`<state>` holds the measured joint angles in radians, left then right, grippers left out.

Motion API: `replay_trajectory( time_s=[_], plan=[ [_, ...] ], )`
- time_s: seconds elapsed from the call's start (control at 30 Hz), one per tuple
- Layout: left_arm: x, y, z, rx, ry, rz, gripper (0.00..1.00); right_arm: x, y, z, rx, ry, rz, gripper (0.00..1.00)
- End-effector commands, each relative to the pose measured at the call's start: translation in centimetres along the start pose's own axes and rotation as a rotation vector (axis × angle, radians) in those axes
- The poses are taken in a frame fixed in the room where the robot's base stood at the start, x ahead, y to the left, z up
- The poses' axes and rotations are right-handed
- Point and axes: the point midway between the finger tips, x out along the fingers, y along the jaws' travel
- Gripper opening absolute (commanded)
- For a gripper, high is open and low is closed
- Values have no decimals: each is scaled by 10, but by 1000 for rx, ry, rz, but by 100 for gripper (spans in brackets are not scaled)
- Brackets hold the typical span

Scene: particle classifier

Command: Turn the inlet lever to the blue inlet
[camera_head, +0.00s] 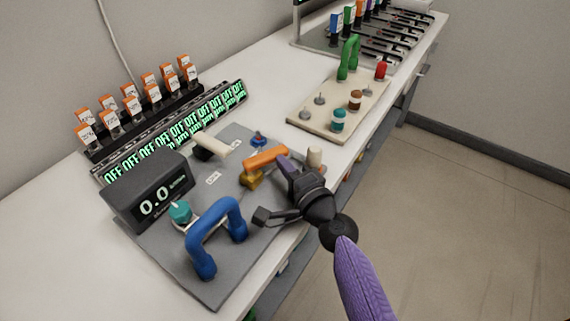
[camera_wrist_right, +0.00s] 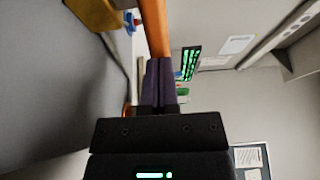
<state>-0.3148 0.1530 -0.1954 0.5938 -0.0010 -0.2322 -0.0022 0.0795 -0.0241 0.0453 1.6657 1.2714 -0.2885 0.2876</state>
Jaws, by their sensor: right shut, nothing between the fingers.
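The orange lever (camera_head: 265,157) sits on a gold base (camera_head: 252,179) on the grey panel, its handle pointing right toward my right gripper. A small blue piece with red (camera_head: 258,139) stands just behind the lever. My right gripper (camera_head: 283,163) has its purple fingers together and empty, close beside the lever's right end. In the wrist view the shut fingertips (camera_wrist_right: 157,64) lie right at the orange lever (camera_wrist_right: 154,24); I cannot tell whether they touch. The gold base also shows at top left (camera_wrist_right: 97,14). My left gripper is out of view.
A blue arched handle (camera_head: 216,235), teal knob (camera_head: 180,211) and display box (camera_head: 148,190) stand on the panel's left part. A cream lever (camera_head: 211,146) is behind. A cream peg (camera_head: 315,157) stands just right of my gripper. A beige board (camera_head: 310,118) lies farther back.

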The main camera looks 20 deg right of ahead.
Motion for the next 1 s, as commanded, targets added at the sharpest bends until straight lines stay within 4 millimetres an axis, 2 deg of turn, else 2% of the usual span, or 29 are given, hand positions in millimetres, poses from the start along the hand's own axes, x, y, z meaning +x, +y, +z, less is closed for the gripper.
replay_trajectory(
  time_s=[0.17,0.43,0.6,1.0],
  plan=[
    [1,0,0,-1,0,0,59,0,0,0,-1,-4,-1,0],
    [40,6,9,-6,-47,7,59,16,7,-9,-6,-228,1,0],
    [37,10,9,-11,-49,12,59,22,0,-10,-1,-233,0,0],
    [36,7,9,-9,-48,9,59,22,-1,-8,-1,-232,0,0]
  ],
)
